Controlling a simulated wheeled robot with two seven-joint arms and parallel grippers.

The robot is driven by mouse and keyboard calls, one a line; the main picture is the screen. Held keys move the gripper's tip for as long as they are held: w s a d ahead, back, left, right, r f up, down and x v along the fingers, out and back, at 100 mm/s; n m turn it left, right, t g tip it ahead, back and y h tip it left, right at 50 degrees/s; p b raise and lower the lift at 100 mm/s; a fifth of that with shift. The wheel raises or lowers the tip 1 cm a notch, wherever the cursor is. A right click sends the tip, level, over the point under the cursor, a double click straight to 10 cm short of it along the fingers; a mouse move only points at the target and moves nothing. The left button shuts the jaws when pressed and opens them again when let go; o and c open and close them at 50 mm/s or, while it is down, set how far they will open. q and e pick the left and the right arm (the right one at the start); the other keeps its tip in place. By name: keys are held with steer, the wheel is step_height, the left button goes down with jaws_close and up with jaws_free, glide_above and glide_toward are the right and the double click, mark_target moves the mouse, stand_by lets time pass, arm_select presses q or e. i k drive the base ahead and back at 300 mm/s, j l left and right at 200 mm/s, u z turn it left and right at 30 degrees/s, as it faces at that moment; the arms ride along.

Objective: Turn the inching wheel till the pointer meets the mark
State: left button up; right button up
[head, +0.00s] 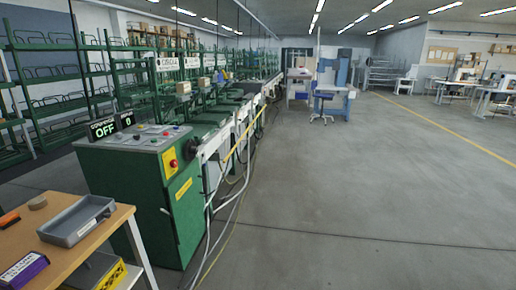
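Neither of my grippers shows in the head view. I cannot make out an inching wheel, a pointer or a mark. A green machine cabinet (138,200) stands at the left, with a grey control panel (138,138) of small coloured knobs and buttons on its top. A dark display (104,130) at its back edge reads OFF, with a smaller display (127,119) beside it. A red button (173,163) sits on a yellow plate on the cabinet's right face. Behind it a long green line (215,110) runs back into the hall.
A wooden bench (105,232) at the lower left holds a grey tray (72,232), a purple box (22,270) and a brown disc (38,202). Loose cables (208,215) hang beside the cabinet. A blue chair (323,103) stands far back. The grey floor at the right is clear.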

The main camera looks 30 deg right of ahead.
mark_target(191, 149)
steer(key=z, duration=0.5)
steer(key=i+l, duration=0.65)
steer(key=i+u, duration=0.05)
steer(key=i, duration=0.05)
